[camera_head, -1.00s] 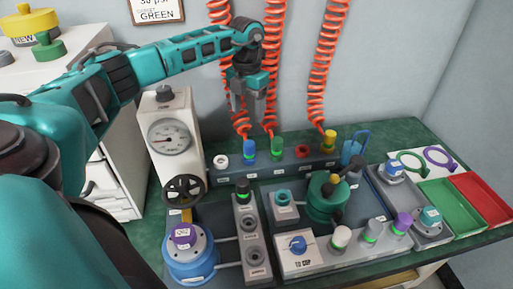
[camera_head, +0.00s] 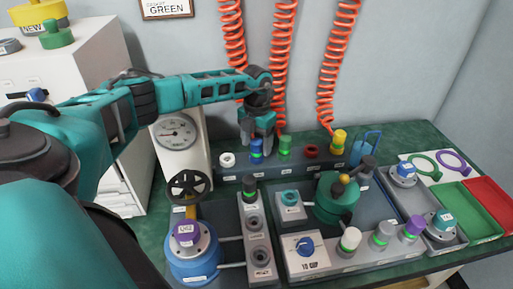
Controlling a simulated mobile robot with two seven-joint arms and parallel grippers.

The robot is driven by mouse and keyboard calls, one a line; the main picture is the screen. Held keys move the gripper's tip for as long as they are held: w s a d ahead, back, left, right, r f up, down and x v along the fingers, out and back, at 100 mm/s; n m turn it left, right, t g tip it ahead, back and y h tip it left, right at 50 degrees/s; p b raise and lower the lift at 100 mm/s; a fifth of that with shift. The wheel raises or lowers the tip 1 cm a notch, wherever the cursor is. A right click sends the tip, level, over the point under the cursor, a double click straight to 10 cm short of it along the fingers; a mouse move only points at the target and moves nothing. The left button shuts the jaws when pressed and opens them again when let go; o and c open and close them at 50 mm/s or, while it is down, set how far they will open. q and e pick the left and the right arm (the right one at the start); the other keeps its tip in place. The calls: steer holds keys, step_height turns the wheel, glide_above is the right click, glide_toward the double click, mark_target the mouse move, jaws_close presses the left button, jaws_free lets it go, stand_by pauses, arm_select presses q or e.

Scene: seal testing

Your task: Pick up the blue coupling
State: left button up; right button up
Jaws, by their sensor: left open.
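The blue coupling (camera_head: 256,150) stands upright in the grey rack (camera_head: 232,172) at the back of the bench, with a green band around it. It is between a white ring and a green coupling. My left gripper (camera_head: 257,141) is open and points down right over the blue coupling. Its fingers come down close around the coupling's top and partly hide it. I cannot tell whether they touch it. My right gripper is not in view.
The green coupling (camera_head: 285,147) is close on the right, the white ring (camera_head: 227,159) on the left. Orange coiled hoses (camera_head: 283,60) hang behind. A gauge box (camera_head: 181,136) stands left of the rack. The yellow coupling (camera_head: 338,139) is farther right.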

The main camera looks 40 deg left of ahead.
arm_select(q)
steer(key=shift+c, duration=0.2)
steer(key=shift+r, duration=0.1)
steer(key=c, duration=1.2)
steer(key=shift+o, duration=0.2)
